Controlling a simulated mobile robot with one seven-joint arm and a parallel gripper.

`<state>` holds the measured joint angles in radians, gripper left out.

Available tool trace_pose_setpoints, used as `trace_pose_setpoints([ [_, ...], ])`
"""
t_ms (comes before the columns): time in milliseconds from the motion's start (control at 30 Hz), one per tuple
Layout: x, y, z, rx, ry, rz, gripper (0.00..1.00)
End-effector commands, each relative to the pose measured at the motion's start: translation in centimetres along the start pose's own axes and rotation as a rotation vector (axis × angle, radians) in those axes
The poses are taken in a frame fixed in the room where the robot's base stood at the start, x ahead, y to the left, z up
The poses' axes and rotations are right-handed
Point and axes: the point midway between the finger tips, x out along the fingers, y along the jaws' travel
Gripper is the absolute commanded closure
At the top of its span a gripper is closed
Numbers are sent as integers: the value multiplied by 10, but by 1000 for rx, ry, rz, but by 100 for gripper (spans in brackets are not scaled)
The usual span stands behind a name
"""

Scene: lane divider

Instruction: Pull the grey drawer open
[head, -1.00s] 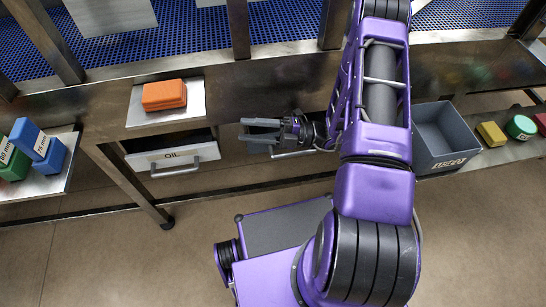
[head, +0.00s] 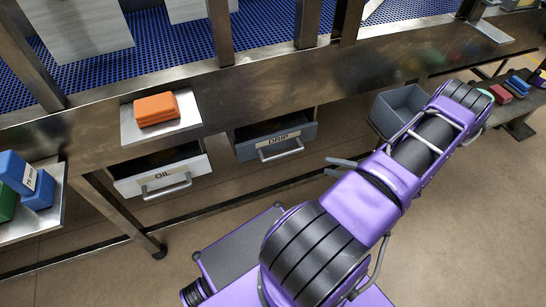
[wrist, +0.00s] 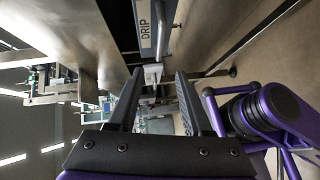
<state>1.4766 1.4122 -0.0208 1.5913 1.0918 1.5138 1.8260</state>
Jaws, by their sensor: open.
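The grey drawer (head: 246,150), labelled DRIP, hangs under the bench and stands out from it, with a strip of its dark inside showing behind the front. Its metal bar handle (head: 281,149) is bare. My gripper (head: 338,167) is open and empty, to the right of the handle and apart from it. In the wrist view the drawer front (wrist: 145,32) and handle (wrist: 163,32) show at the top, beyond the fingertips of my gripper (wrist: 158,76). How far out the drawer is cannot be told exactly.
A white drawer labelled OIL (head: 135,186) stands out to the left. Above it, orange blocks (head: 157,108) sit on a metal shelf (head: 190,117). A grey bin (head: 390,115) stands right, behind my arm. A bench leg (head: 115,210) is at left.

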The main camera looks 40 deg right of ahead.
Motion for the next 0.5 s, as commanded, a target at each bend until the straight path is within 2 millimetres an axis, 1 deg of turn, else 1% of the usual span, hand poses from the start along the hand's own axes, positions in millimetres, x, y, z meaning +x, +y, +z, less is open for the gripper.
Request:
trace_pose_setpoints([
  [67,4,0,0,0,-2,0,50],
  [167,18,0,0,-2,1,2,50],
  [267,37,0,0,0,2,2,50],
  [500,90,0,0,-1,3,1,50],
])
